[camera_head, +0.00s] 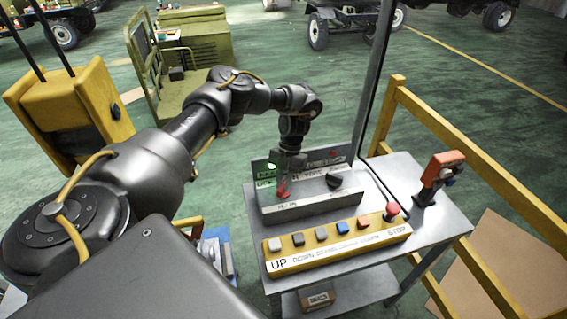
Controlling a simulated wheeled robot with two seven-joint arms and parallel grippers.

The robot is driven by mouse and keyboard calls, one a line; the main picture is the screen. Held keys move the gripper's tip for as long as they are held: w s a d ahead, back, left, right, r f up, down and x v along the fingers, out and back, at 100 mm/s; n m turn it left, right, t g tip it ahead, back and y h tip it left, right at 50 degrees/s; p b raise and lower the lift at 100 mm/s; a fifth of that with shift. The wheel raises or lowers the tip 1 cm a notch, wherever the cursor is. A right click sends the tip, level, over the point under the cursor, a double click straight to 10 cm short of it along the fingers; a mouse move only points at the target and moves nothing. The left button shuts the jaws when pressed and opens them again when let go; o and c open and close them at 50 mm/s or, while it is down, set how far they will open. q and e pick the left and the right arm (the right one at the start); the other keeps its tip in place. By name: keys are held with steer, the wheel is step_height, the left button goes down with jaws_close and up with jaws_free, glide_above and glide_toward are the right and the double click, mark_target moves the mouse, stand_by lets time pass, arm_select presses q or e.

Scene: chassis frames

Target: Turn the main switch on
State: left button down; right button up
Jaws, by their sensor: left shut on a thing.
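A grey control box (312,208) stands on the metal table, with a red rotary switch (283,192) on its left side and a black knob (335,181) further right. The label below the red switch is too small to read surely; it appears to mark the main switch. My left gripper (286,176) points down at the red switch and is shut on it. The fingers hide the upper part of the switch. A green lit patch shows on the back panel beside the gripper. My right gripper is not in view.
A yellow button panel (338,247) with several coloured buttons and a red stop button (391,211) lies in front of the box. An orange and black device (440,172) stands at the table's right. A yellow railing (440,128) runs behind and right of the table (440,222).

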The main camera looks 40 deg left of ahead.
arm_select(q)
steer(key=shift+m+y, duration=0.3)
steer(key=shift+m, duration=0.4)
steer(key=c, duration=1.4)
jaws_free()
steer(key=shift+o, duration=0.2)
steer(key=shift+w+r+b, duration=0.3)
steer(key=shift+r, duration=0.15)
steer(key=b+v, duration=0.2)
steer(key=v, duration=0.7)
steer(key=shift+w+r, duration=0.2)
steer(key=shift+r, duration=0.15)
steer(key=shift+f, duration=0.1)
